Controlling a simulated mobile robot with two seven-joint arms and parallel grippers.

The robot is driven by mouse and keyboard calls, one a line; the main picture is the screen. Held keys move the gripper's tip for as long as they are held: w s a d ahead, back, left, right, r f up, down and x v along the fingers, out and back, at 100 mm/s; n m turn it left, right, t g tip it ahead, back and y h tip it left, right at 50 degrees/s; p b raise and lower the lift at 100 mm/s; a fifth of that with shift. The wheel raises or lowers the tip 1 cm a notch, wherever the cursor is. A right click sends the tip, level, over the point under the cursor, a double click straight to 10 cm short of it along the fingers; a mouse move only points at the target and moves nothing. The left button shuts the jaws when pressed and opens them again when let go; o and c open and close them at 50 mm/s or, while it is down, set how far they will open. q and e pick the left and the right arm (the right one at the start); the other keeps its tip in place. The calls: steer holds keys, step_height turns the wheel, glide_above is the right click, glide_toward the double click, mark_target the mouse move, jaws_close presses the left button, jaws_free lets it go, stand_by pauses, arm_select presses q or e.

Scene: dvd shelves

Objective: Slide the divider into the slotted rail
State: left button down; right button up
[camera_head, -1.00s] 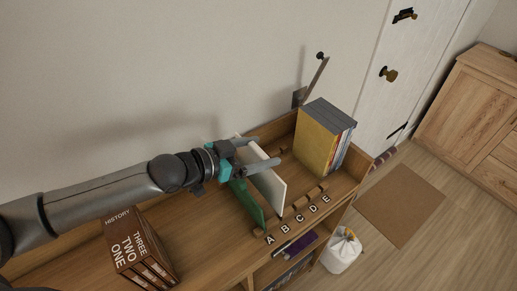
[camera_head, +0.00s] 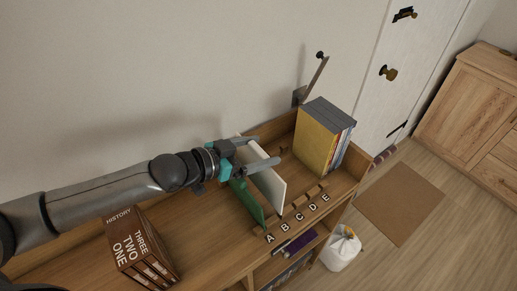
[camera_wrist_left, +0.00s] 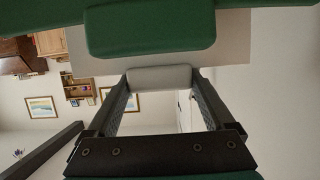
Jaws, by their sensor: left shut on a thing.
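My left gripper (camera_head: 262,152) reaches in from the left and is shut on the white divider (camera_head: 270,188), which is upright. In the left wrist view a pale grip piece (camera_wrist_left: 160,77) sits between the fingers. The slotted rail (camera_head: 305,200) runs along the shelf top's front, with letters A to E before it; a rear part (camera_head: 283,150) shows behind. The white divider's lower front corner is near B. I cannot tell whether it is seated in a slot. A green divider (camera_head: 250,205) stands close on its left, near A; its green part (camera_wrist_left: 150,30) fills the wrist view's top. My right gripper is not in view.
A block of books with a yellow cover (camera_head: 313,142) stands at the right end of the shelf top. Brown HISTORY volumes (camera_head: 138,250) stand at the left front. The wall is close behind. The rail's stretch from C to E is clear.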

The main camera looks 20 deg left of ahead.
arm_select(q)
steer(key=shift+p, duration=0.3)
steer(key=shift+f+b, duration=1.15)
steer(key=shift+f, duration=0.6)
jaws_free()
steer(key=p+v, duration=0.1)
steer(key=v, duration=0.6)
steer(key=shift+s+a, duration=0.15)
steer(key=shift+s, duration=0.05)
steer(key=shift+p+v, duration=0.55)
steer(key=shift+v, duration=1.7)
steer(key=shift+r, duration=0.1)
